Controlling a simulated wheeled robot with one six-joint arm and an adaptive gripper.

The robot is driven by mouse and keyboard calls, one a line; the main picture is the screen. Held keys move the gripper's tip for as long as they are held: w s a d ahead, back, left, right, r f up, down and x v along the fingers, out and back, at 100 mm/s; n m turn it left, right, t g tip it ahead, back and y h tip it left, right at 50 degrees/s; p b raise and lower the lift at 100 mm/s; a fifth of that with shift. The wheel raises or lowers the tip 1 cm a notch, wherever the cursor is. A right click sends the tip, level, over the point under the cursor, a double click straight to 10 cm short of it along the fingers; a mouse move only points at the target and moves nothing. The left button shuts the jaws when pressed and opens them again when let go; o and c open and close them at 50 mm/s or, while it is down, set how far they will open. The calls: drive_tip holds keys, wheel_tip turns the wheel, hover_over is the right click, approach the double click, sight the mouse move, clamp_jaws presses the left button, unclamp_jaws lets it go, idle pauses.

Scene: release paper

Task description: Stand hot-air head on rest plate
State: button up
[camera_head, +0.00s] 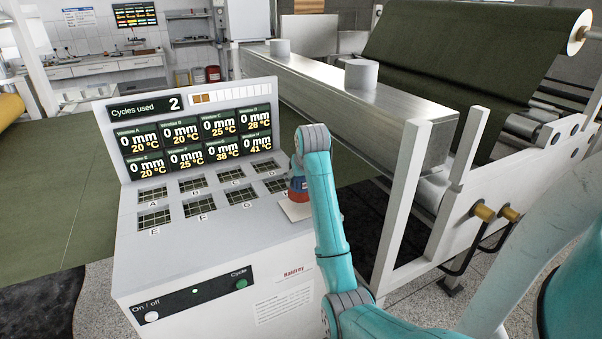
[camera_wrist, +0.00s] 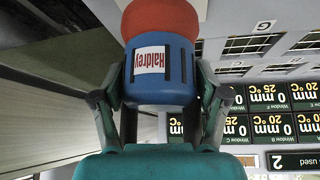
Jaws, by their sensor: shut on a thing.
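The hot-air head is a blue cylinder with a red end and a white Haldrey label (camera_wrist: 160,85). In the head view the hot-air head (camera_head: 298,187) shows at the right of the console top, partly hidden by my arm, blue part up and red end down. My gripper (camera_wrist: 159,97) is shut on its blue body, one finger on each side. A pale square plate (camera_head: 293,212), likely the rest plate, lies under the red end. Whether the red end touches the plate cannot be told. The head looks roughly upright.
The white console (camera_head: 200,255) has gridded windows A to H, some partly hidden, and a display (camera_head: 197,137) reading 2 cycles used. A white machine frame with a metal beam (camera_head: 350,105) and a dark green roll (camera_head: 460,60) stands close on the right.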

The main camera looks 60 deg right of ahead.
sight(301, 189)
drive_tip(key=shift+f, duration=2)
drive_tip(key=shift+f, duration=0.15)
drive_tip(key=o, duration=1.8)
